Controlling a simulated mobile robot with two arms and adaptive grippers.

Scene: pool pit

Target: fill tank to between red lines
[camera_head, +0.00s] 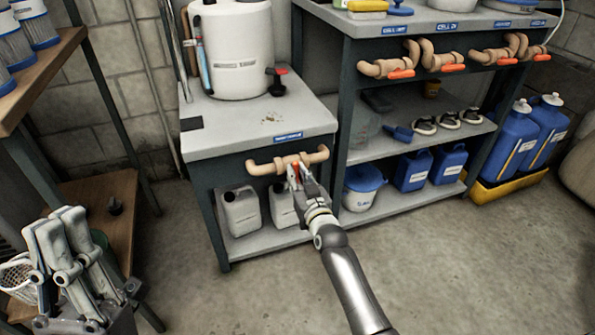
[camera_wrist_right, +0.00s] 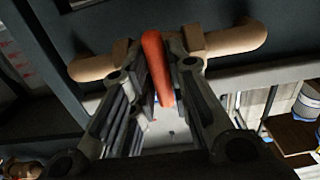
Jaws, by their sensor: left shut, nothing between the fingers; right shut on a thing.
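The white tank (camera_head: 237,50) stands on the left bench, with a small black tap with a red handle at its lower right. Red lines on the tank cannot be made out. Below the bench's front edge is a tan pipe valve (camera_head: 262,168). My right gripper (camera_head: 294,172) is at this valve, shut on its red lever. In the right wrist view the red lever (camera_wrist_right: 157,70) sits between the fingers, with the tan pipe (camera_wrist_right: 235,40) behind it. My left gripper (camera_head: 60,225) is at the lower left, shut and empty, away from the valve.
The right bench (camera_head: 350,22) carries several tan valves with red levers (camera_head: 401,74). Its shelves hold blue jugs (camera_head: 412,170) and a lidded tub (camera_head: 363,187). White jugs (camera_head: 241,211) stand under the left bench. A wooden shelf (camera_head: 105,200) is at left. Open floor (camera_head: 440,260) lies in front.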

